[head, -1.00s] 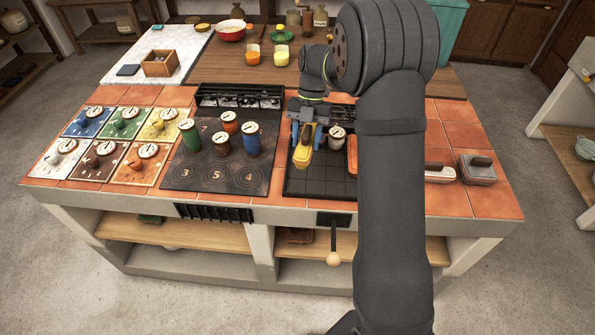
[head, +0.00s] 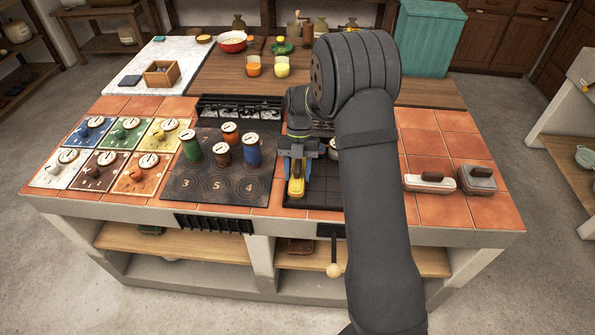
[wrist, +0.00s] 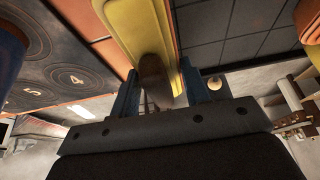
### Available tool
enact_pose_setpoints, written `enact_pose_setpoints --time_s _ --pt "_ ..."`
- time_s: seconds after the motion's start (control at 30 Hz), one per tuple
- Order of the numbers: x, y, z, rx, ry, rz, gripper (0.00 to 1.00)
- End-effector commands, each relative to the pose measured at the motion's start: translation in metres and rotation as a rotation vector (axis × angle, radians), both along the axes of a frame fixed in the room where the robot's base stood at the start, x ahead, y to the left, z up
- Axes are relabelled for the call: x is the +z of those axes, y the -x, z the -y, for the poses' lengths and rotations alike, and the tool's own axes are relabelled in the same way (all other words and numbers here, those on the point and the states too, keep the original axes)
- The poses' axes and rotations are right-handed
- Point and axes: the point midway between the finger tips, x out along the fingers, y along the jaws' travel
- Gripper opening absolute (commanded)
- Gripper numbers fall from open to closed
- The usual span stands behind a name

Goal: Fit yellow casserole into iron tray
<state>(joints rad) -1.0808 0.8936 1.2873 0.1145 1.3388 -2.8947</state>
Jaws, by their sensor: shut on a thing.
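The yellow casserole (head: 296,189) is long and narrow. In the wrist view the yellow casserole (wrist: 140,25) has a dark brown handle, and my gripper (wrist: 157,92) is shut on that handle between its blue fingers. In the head view my gripper (head: 296,170) points down with the casserole beneath it. The iron tray (head: 325,198) is a dark, gridded square; my arm hides its right part. The casserole is at the tray's left side, along its edge; I cannot tell whether it touches the tray. The tray's grid (wrist: 235,30) shows right of the casserole in the wrist view.
A hob (head: 217,185) with several coloured canisters stands left of the tray. A pale canister (head: 334,149) is partly hidden behind my arm. An orange piece (wrist: 309,20) shows at the wrist view's right edge. Two lidded dishes (head: 430,182) (head: 477,179) sit on the right tiles.

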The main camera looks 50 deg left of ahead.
Motion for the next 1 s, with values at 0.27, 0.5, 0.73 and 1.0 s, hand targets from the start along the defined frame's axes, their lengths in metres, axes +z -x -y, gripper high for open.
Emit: enact_pose_setpoints --time_s 0.27,0.5,0.73,1.0 --pt "-0.002 0.000 0.000 -0.001 0.001 0.000 0.60" --pt "-0.002 0.000 0.000 -0.001 0.001 0.000 0.64" --pt "0.012 -0.004 -0.004 -0.001 -0.001 0.000 0.64" --pt "0.064 -0.019 -0.019 -0.002 -0.002 0.002 0.64"
